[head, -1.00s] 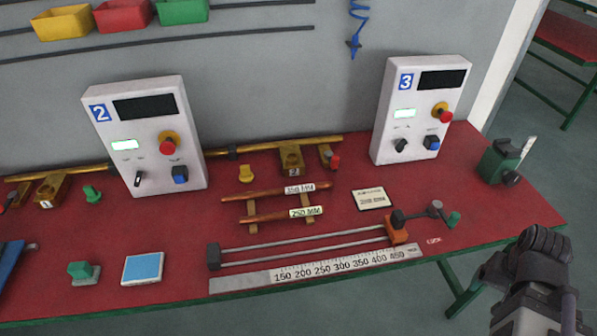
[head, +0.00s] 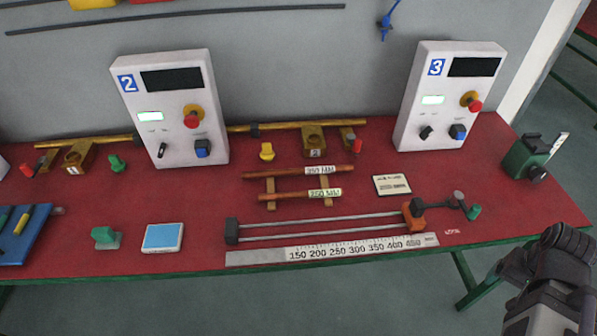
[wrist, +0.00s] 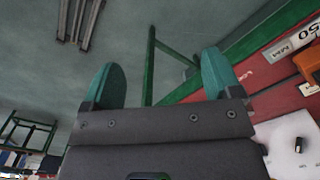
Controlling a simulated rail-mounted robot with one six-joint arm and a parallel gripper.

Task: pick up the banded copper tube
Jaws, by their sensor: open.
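Two copper tubes lie one behind the other across a small wooden rack (head: 271,187) in the head view. The rear, longer tube (head: 285,174) has a white label reading 350 MM. The front tube (head: 285,196) has a pale label reading 250 MM. I cannot make out a separate band on either. My gripper (head: 562,246) is at the lower right, beyond the table's front right edge and far from the tubes. In the wrist view my gripper (wrist: 163,80) has its two teal fingers wide apart with nothing between them. The tubes are not seen in the wrist view.
Control boxes 2 (head: 175,108) and 3 (head: 450,97) stand behind the rack. A rail fixture with an orange block (head: 413,216) and a ruler (head: 330,248) lie in front. A green vise (head: 527,157) stands at the right edge. Green table legs (wrist: 150,65) show below.

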